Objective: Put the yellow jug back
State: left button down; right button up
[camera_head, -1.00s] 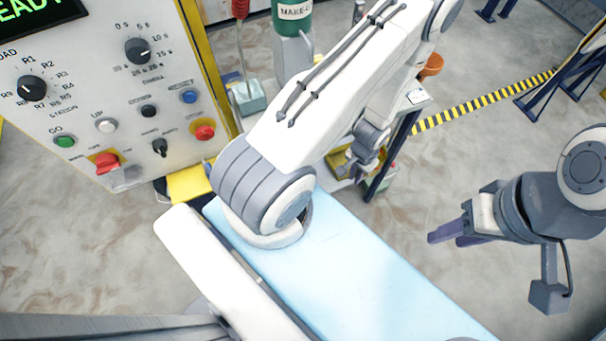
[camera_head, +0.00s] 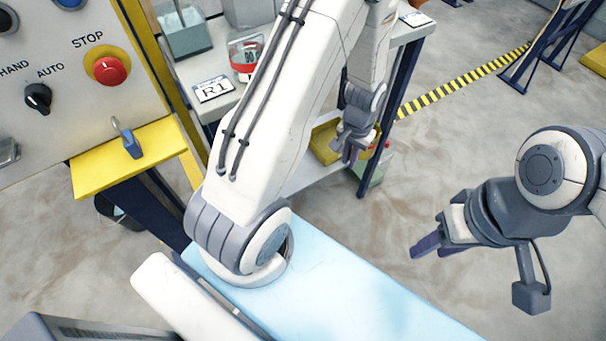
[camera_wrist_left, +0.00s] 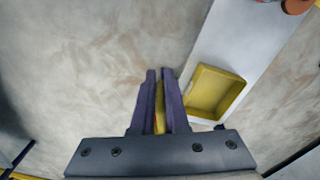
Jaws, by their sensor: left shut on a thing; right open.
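My left gripper (camera_head: 350,152) is at the shelf stand, in front of the lower shelf. In the left wrist view its two fingers (camera_wrist_left: 159,100) are closed on a narrow yellow strip (camera_wrist_left: 160,110), which I take to be part of the yellow jug. The rest of the jug is hidden by the fingers. A yellow tray (camera_wrist_left: 237,92) lies on the shelf just right of the fingers, and it also shows in the head view (camera_head: 322,146). My right gripper (camera_head: 436,246) is open and empty over bare floor at the right.
A control panel (camera_head: 70,80) with a red stop button stands at the left, with a yellow ledge (camera_head: 135,155) below. The stand's upper shelf (camera_head: 222,100) holds an R1 card (camera_head: 214,90) and a red-and-white item (camera_head: 246,52). Floor to the right is clear up to a striped line (camera_head: 460,82).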

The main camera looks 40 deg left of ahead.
pick_arm(q)
jog(key=w+a+f+n+b, duration=0.1)
jog(key=a+f+n+b, duration=0.25)
jog(key=f+b, duration=1.05)
jog(key=s+a+r+n+b, duration=0.25)
jog(key=a+n+b, duration=0.25)
jog(key=b, duration=0.5)
jog(key=s+a+r+n+b, duration=0.1)
jog(key=a+r+n+b, duration=0.3)
jog(key=b, duration=0.5)
jog(key=shift+n, duration=0.55)
jog(key=f+b, duration=0.7)
jog(key=b, duration=0.1)
jog(key=shift+a+f, duration=0.4)
jog(key=shift+f+b, duration=0.35)
jog(key=shift+f, duration=0.65)
jog(key=c, duration=1.1)
grip_release()
